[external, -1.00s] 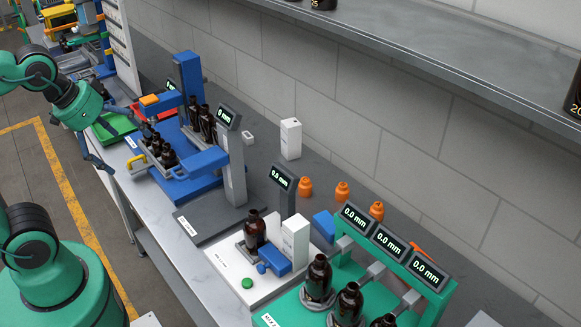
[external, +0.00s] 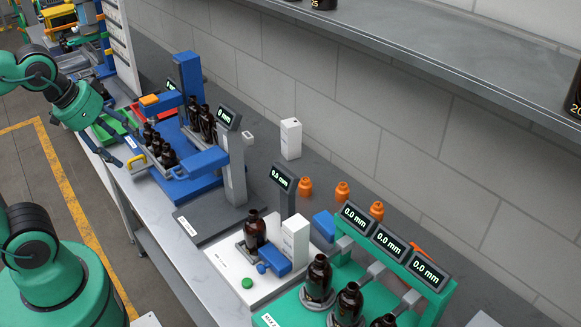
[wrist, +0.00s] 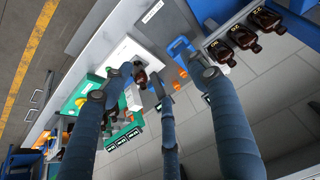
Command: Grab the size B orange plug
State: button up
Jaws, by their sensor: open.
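Three orange plugs stand in a row on the grey counter near the wall: a left one (external: 305,187), a middle one (external: 342,191) and a right one (external: 376,210). Their size marks are too small to read, so I cannot tell which is size B. Small orange pieces also show between my fingers in the wrist view (wrist: 183,73). My gripper (external: 121,150) is far to the left of the plugs, at the bench's front edge beside the blue station. Its dark blue fingers are spread and empty, and they also show in the wrist view (wrist: 150,90).
Between my gripper and the plugs stand a blue station (external: 187,80) with brown bottles, a grey display post (external: 235,165) and a white station (external: 232,272) with one bottle. A green station (external: 335,262) with bottles is at the front right. A shelf (external: 440,75) overhangs the wall.

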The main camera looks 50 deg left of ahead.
jog(key=w+d+r+p, duration=0.1)
jog(key=w+d+r, duration=0.2)
jog(key=w, duration=0.6)
jog(key=w+d+r+p, duration=0.1)
jog(key=w+d+r, duration=0.15)
jog(key=w, duration=0.75)
jog(key=w+d+f+n+g+h, duration=0.15)
jog(key=w+d, duration=0.25)
jog(key=w, duration=0.5)
jog(key=w+d+f+m+y, duration=0.15)
jog(key=w+d, duration=0.25)
jog(key=w, duration=0.5)
jog(key=w+d+f+n+h+p, duration=0.1)
jog(key=w+d+f, duration=0.6)
jog(key=w+f, duration=0.2)
jog(key=w+d+f+n+p, duration=0.1)
jog(key=w+d+f+p, duration=0.1)
jog(key=w+d+f, duration=0.55)
jog(key=w+a+f+n+g+y+p, duration=0.1)
jog(key=w+a+f+n+g, duration=0.1)
jog(key=w+a+f, duration=0.4)
jog(key=a+f+g, duration=0.1)
jog(key=a+f, duration=0.2)
jog(key=a, duration=0.1)
jog(key=shift+w+a+f+n+y, duration=0.2)
jog(key=shift+n+y, duration=0.1)
